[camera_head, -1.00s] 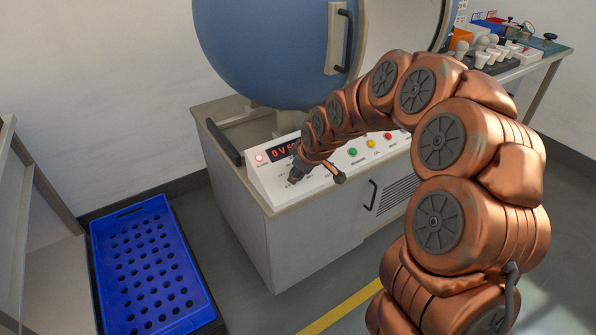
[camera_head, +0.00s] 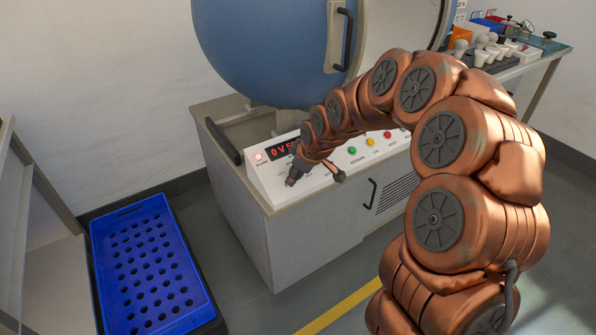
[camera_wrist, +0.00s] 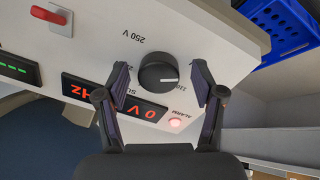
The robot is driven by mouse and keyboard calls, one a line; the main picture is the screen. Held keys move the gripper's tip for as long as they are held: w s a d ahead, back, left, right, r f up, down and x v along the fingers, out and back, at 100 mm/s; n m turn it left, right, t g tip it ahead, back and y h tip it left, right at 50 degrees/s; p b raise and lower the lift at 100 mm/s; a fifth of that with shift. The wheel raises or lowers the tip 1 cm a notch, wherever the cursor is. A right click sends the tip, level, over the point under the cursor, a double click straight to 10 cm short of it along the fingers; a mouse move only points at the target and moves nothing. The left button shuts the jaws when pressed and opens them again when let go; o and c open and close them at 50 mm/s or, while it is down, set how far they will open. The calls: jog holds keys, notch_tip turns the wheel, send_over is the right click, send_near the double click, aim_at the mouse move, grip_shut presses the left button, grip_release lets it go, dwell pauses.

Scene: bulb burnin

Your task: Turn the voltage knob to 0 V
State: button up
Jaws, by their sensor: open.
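The voltage knob (camera_wrist: 158,74) is a round black dial with a white pointer line, on the sloped white control panel (camera_wrist: 185,30). In the wrist view the knob sits between the two open fingers of my gripper (camera_wrist: 160,85), with a gap on each side. The pointer line points to the picture's right. A "250 V" label is printed to its left, and another label beside the knob is partly covered. The red display (camera_wrist: 140,110) reads 0 V. In the head view my gripper (camera_head: 292,180) is at the panel's left part and hides the knob.
A lit alarm lamp (camera_wrist: 175,123) is beside the display. A red switch (camera_wrist: 52,18) is on the panel. Green, yellow and red buttons (camera_head: 371,142) are further right. A blue crate with holes (camera_head: 178,317) stands on the floor at left. A blue sphere (camera_head: 255,50) is above the bench.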

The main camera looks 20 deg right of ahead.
jog(key=shift+r, duration=0.1)
jog(key=v, duration=1.2)
jog(key=shift+s, duration=0.1)
jog(key=s+a+f+m+g+h, duration=0.1)
jog(key=s+f+m+g, duration=0.15)
jog(key=s, duration=0.95)
jog(key=s+f+m+g, duration=0.1)
jog(key=s+m+g, duration=0.25)
jog(key=s, duration=0.95)
jog(key=s+a+f+m+g+h, duration=0.1)
jog(key=s+m+g, duration=0.15)
jog(key=s, duration=0.95)
notch_tip(320, 180, up, 20)
jog(key=t+p, duration=0.1)
jog(key=p, duration=1.8)
jog(key=shift+m, duration=0.35)
jog(key=shift+w+d+f, duration=0.1)
jog(key=shift+d+f, duration=0.05)
jog(key=shift+f, duration=0.05)
jog(key=shift+c, duration=0.3)
